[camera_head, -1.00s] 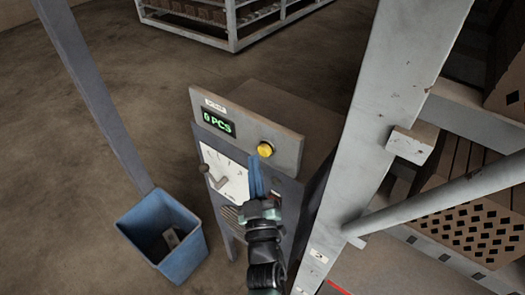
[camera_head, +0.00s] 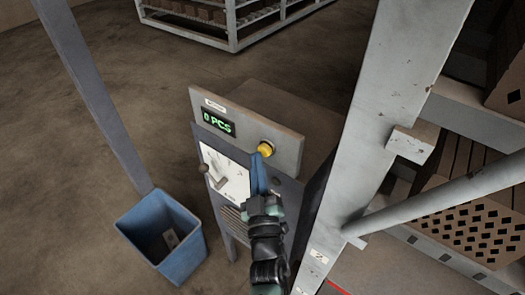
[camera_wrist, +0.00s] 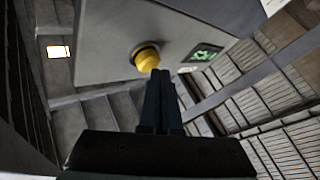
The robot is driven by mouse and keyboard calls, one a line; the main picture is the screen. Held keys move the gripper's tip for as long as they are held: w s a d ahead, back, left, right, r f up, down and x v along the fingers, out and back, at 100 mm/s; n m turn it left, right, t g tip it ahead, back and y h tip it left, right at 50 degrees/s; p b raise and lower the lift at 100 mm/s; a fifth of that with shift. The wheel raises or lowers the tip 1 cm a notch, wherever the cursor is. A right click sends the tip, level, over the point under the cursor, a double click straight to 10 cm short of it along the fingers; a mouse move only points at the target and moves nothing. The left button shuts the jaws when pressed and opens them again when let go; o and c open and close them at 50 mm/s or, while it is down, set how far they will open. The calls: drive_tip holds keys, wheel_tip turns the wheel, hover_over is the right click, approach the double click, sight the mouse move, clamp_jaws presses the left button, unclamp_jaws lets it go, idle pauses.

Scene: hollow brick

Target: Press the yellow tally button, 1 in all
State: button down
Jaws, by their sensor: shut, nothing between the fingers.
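The yellow tally button (camera_head: 265,149) sits on the right part of a grey panel (camera_head: 284,151) on top of a machine. A green display (camera_head: 218,122) to its left reads 0 PCS. My gripper (camera_head: 257,158) is shut and empty, with its blue fingers pointing up at the button from just below. In the wrist view the button (camera_wrist: 146,57) stands directly beyond the fingertips (camera_wrist: 160,74), which overlap its lower edge. I cannot tell whether they touch it.
A white dial (camera_head: 225,172) and a dark lever knob (camera_head: 204,168) are on the machine front. A blue bin (camera_head: 192,250) stands on the floor at lower left. A grey post (camera_head: 385,110) and shelves with hollow bricks (camera_head: 465,215) are close on the right.

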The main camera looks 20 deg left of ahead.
drive_tip(key=shift+w+d, duration=0.15)
drive_tip(key=shift+w, duration=0.3)
idle(0.3)
drive_tip(key=shift+s, duration=0.1)
drive_tip(key=shift+s+a, duration=0.3)
drive_tip(key=shift+s, duration=0.5)
drive_tip(key=shift+s+a+b, duration=0.2)
drive_tip(key=shift+s+a, duration=0.1)
drive_tip(key=shift+s, duration=0.5)
drive_tip(key=shift+s+a+b, duration=0.2)
drive_tip(key=shift+s+a, duration=0.05)
drive_tip(key=shift+s, duration=0.5)
drive_tip(key=shift+s+a+b, duration=0.2)
drive_tip(key=shift+s+a, duration=0.1)
drive_tip(key=shift+s, duration=0.5)
